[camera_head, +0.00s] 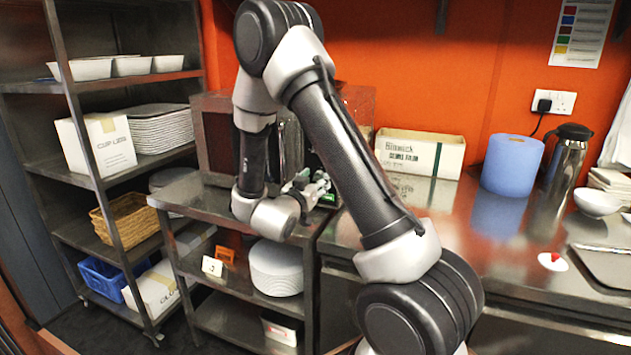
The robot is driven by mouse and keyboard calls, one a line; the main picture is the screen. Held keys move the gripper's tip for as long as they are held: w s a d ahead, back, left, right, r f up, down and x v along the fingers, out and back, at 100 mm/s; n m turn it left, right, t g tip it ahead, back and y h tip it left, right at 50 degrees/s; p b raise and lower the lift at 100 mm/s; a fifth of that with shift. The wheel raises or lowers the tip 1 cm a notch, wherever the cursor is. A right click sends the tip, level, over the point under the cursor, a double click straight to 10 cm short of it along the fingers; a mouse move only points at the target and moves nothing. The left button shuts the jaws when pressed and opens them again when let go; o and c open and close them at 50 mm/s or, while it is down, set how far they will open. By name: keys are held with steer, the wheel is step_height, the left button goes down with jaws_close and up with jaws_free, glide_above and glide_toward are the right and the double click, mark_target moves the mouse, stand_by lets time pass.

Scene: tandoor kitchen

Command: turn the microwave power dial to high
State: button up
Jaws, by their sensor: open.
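The microwave (219,143) stands on the steel shelf unit against the orange wall, with its dark reddish front facing me. My arm crosses in front of it and covers much of its right side. The power dial cannot be made out; the arm and gripper hide that area. My gripper (313,188) is at the lower right of the microwave, close to its front. It is small and partly hidden by my own arm links. It is open, and nothing shows between its fingers. Whether it touches the microwave cannot be told.
A steel rack (82,168) with bowls, stacked trays and a basket stands at left. On the right counter (465,250) are a white carton (420,152), a blue paper roll (511,165) and a steel flask (567,160). White plates (277,268) sit on the shelf below the microwave.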

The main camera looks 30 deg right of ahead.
steer(key=shift+w+d, duration=0.15)
steer(key=shift+d, duration=0.1)
steer(key=shift+c, duration=0.2)
steer(key=c, duration=1)
steer(key=m, duration=2.3)
steer(key=shift+r+m, duration=0.1)
steer(key=shift+m, duration=0.3)
